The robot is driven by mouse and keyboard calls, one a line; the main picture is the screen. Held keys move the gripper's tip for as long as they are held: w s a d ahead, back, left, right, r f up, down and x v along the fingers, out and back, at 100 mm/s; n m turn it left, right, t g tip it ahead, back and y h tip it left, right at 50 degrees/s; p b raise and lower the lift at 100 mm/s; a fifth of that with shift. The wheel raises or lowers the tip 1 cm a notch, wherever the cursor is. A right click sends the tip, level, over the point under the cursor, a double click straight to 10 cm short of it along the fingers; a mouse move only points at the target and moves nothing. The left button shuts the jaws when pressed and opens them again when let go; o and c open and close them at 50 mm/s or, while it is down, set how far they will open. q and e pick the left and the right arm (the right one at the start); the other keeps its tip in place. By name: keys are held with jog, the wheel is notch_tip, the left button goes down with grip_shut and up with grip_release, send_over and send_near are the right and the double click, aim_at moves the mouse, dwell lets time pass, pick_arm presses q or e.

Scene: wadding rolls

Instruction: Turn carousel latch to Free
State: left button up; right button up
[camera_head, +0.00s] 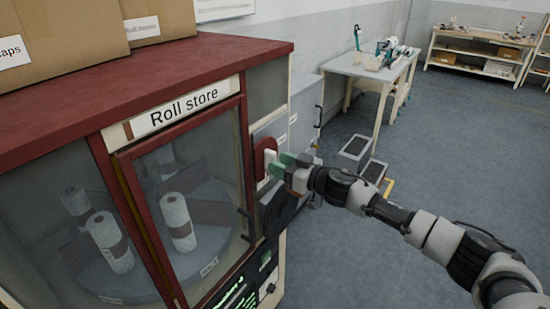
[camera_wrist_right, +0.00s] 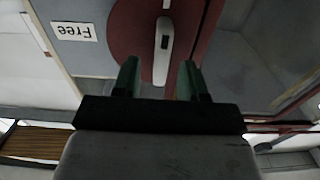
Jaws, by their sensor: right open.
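The carousel latch is a pale lever (camera_wrist_right: 163,45) on a dark red rounded plate (camera_head: 264,150), fixed to the grey panel at the right side of the roll store cabinet. A "Free" label (camera_wrist_right: 74,31) shows upside down beside the plate in the wrist view. The lever stands upright in that view, not pointing at the label. My right gripper (camera_head: 275,166) is open, its green fingertips (camera_wrist_right: 158,75) facing the plate with the lever's end between or just ahead of them. I cannot tell whether they touch. My left gripper is out of view.
The cabinet's glazed, red-framed door (camera_head: 190,205) shows white rolls (camera_head: 109,241) on a round carousel (camera_head: 140,281). Cardboard boxes (camera_head: 60,32) stand on top. A dark control panel (camera_head: 240,292) is below. Open floor (camera_head: 410,170) lies right, with a workbench (camera_head: 370,70) behind.

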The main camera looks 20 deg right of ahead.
jog(key=shift+x, duration=1.25)
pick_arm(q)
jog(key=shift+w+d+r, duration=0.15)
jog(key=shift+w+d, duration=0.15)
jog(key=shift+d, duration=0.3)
pick_arm(e)
jog(key=shift+s, duration=0.1)
jog(key=shift+c, duration=0.9)
grip_shut()
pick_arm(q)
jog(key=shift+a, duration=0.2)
